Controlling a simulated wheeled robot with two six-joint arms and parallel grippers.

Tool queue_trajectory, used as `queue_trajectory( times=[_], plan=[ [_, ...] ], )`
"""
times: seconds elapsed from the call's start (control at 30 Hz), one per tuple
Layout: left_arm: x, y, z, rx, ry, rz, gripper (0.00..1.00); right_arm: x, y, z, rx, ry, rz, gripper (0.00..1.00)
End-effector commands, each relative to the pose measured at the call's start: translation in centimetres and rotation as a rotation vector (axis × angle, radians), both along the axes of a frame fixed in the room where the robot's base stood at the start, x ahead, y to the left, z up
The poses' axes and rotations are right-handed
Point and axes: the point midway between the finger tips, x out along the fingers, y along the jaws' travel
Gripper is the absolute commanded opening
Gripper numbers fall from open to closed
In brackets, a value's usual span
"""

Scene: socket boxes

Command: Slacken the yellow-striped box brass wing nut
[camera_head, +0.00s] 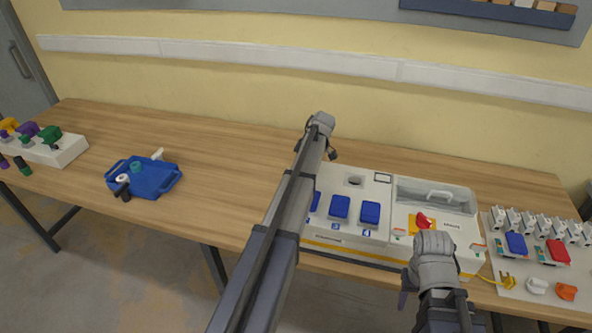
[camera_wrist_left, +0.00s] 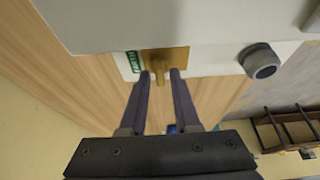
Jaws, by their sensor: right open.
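The white yellow-striped box (camera_head: 335,236) stands on the table right of centre, with blue socket covers and a red switch on top. The brass wing nut (camera_wrist_left: 163,58) is on a side wall of the box in the left wrist view, beside a small green label. It is hidden in the head view. My left gripper (camera_wrist_left: 161,74) is open, its fingertips at either side of the nut's tab with small gaps showing. In the head view my left arm crosses the box's left end. My right gripper (camera_head: 404,295) is open and empty by the box's front edge.
A grey cable gland (camera_wrist_left: 262,61) sticks out beside the nut. A panel with breakers and switches (camera_head: 525,290) lies right of the box. A blue tray (camera_head: 158,188) and another white box (camera_head: 68,150) are at left. The table between tray and striped box is clear.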

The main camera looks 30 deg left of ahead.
Motion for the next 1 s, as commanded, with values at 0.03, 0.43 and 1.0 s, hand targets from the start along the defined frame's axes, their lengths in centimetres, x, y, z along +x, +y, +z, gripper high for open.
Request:
queue_trajectory(
  times=[0.03, 0.43, 1.0],
  plan=[
    [0.0, 0.0, 0.0, 0.000, 0.000, 0.000, 0.37, 0.0, 0.0, 0.0, 0.000, 0.000, 0.000, 0.50],
    [0.0, 0.0, 0.3, 0.001, 0.000, -0.001, 0.44, 0.0, 0.0, 0.3, 0.000, 0.000, 0.000, 0.50],
    [0.6, -2.3, 6.3, 0.001, 0.000, -0.002, 0.44, 0.0, 0.0, 6.3, 0.000, 0.000, 0.001, 0.50]
  ],
)
